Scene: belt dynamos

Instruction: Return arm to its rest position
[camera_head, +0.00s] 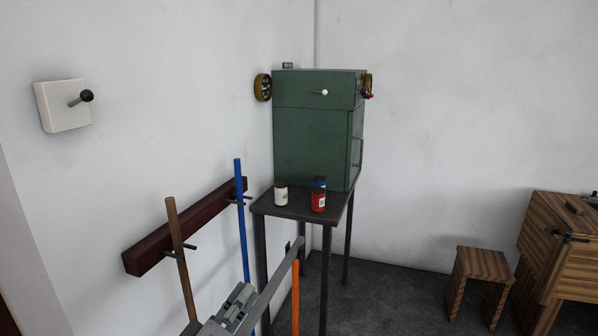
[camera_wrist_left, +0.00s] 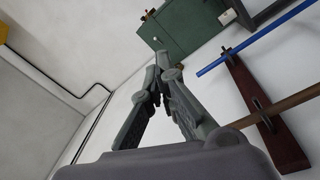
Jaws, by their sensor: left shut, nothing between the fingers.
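My left gripper (camera_head: 240,298) shows at the bottom of the head view, grey, below the wall rack and in front of the small dark table. In the left wrist view my left gripper (camera_wrist_left: 157,72) has its fingers drawn together with nothing between them. The fingertips overlap the view of the green cabinet (camera_wrist_left: 185,28) but I cannot tell how far apart they are. The rest of the left arm is mostly out of frame. My right gripper is in neither view.
A dark table (camera_head: 300,208) holds the green cabinet (camera_head: 312,140), a white jar (camera_head: 281,195) and a red bottle (camera_head: 318,202). A wall rack (camera_head: 150,250) with brown (camera_head: 180,255) and blue (camera_head: 241,215) poles is close by. An orange pole (camera_head: 295,300) stands right of the gripper. A stool (camera_head: 483,264) stands right.

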